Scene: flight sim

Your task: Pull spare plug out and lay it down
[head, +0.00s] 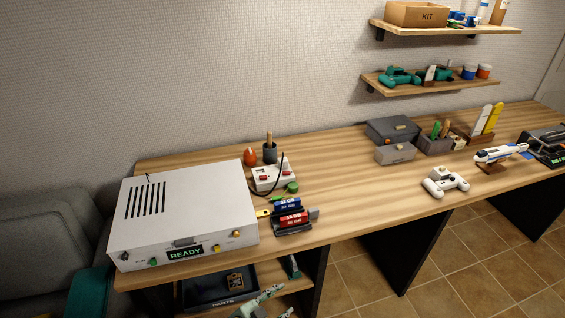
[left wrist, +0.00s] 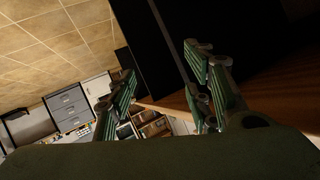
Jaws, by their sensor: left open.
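A white console box (head: 185,210) with a READY display stands at the left end of the wooden desk. A white power block (head: 272,178) with red parts and a black cable (head: 282,163) sits behind its right side. I cannot tell for certain which part is the spare plug. A small yellow piece (head: 263,213) shows beside the console's right side. My left gripper (head: 277,301) is low at the bottom of the head view, below the desk top. In the left wrist view its green fingers (left wrist: 163,85) are apart with nothing held. My right gripper is not in view.
Blue and red cartridges (head: 289,213) stand in a dark holder right of the console. A dark PARTS tray (head: 215,288) lies on the shelf below. A game controller (head: 446,183) and grey boxes (head: 394,140) stand further right. The desk's middle (head: 350,185) is clear.

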